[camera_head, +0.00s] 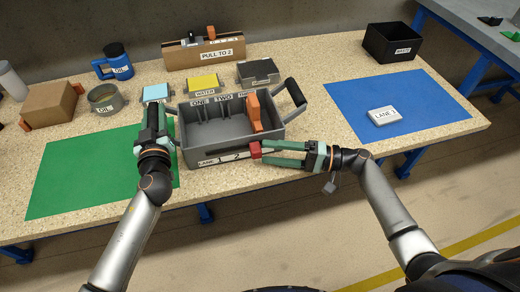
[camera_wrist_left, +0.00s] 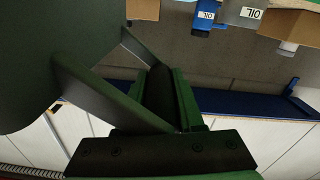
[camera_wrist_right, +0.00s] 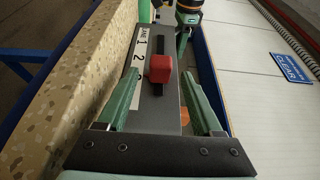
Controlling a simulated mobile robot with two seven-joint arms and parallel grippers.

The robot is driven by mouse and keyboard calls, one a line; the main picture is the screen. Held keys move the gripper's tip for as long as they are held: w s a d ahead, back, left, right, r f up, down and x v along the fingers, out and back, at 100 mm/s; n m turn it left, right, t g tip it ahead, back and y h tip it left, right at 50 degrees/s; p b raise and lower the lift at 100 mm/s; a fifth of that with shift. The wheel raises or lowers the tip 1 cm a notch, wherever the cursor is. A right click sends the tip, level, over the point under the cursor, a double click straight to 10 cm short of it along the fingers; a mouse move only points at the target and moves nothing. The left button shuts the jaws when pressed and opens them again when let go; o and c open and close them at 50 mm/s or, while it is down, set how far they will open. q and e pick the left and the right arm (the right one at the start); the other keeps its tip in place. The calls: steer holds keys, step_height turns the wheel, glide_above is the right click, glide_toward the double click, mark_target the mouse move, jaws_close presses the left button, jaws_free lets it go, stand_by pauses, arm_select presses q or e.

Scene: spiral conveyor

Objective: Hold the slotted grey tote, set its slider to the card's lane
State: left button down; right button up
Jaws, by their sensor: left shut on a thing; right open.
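The slotted grey tote (camera_head: 223,130) stands at the table's front edge, with ONE and TWO readable on its back wall and an orange item (camera_head: 253,112) inside at the right. My left gripper (camera_head: 160,108) is shut on its dark left handle (camera_wrist_left: 160,92). A red slider knob (camera_head: 254,149) sits right of the 2 on the front LANE strip (camera_head: 216,160). My right gripper (camera_wrist_right: 160,76) is open, its fingers either side of the knob (camera_wrist_right: 160,68); contact is unclear. The white card (camera_head: 384,117) lies at right and reads LANE; its number is illegible.
A green mat (camera_head: 80,185) lies left and a blue mat (camera_head: 430,95) right, mostly clear. Behind the tote are small labelled bins (camera_head: 203,84) and the PULL TO 2 holder (camera_head: 204,55). A black bin (camera_head: 391,43) stands back right; a brown box (camera_head: 50,103) is at left.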

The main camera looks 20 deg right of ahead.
arm_select(q)
steer(key=shift+a+f, duration=0.15)
steer(key=shift+f, duration=0.1)
arm_select(e)
steer(key=v, duration=0.8)
arm_select(q)
steer(key=c, duration=0.7)
jaws_free()
steer(key=shift+o, duration=1.3)
steer(key=shift+r, duration=0.15)
steer(key=shift+s, duration=0.1)
steer(key=s, duration=1.1)
steer(key=shift+s, duration=0.4)
steer(key=shift+s, duration=0.1)
arm_select(e)
steer(key=shift+s, duration=0.1)
